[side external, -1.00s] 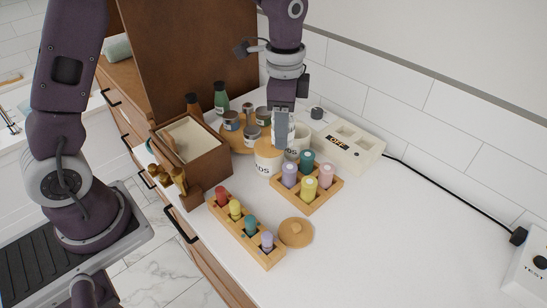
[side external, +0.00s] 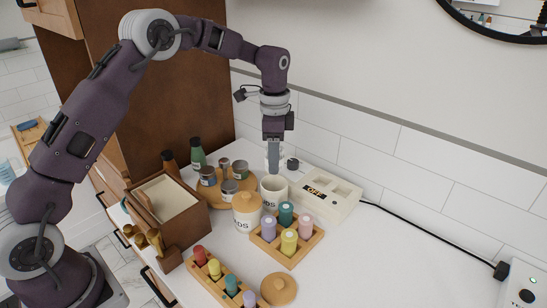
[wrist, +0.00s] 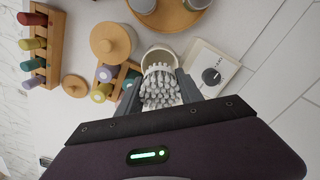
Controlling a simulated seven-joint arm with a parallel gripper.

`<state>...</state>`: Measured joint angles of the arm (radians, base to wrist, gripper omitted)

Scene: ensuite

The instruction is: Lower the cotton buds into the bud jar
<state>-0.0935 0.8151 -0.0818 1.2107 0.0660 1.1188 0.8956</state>
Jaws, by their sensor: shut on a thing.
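My gripper (side external: 273,168) is shut on a bundle of white cotton buds (wrist: 160,90), seen end-on between the fingers in the wrist view. The open white bud jar (side external: 273,190) stands upright below the fingertips in the side view. In the wrist view its rim (wrist: 158,52) shows just beyond the buds, which cover part of its mouth. The buds are mostly hidden by the fingers in the side view, so I cannot tell whether their lower ends are inside the rim. A loose round wooden lid (side external: 279,288) lies on the counter; it also shows in the wrist view (wrist: 74,86).
A white jar with a wooden lid (side external: 247,212) stands left of the open jar. A wooden rack of coloured bottles (side external: 313,240) is close in front, and a white switch box (side external: 330,195) is close on the right. A round tray with tins (side external: 228,180) is behind left.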

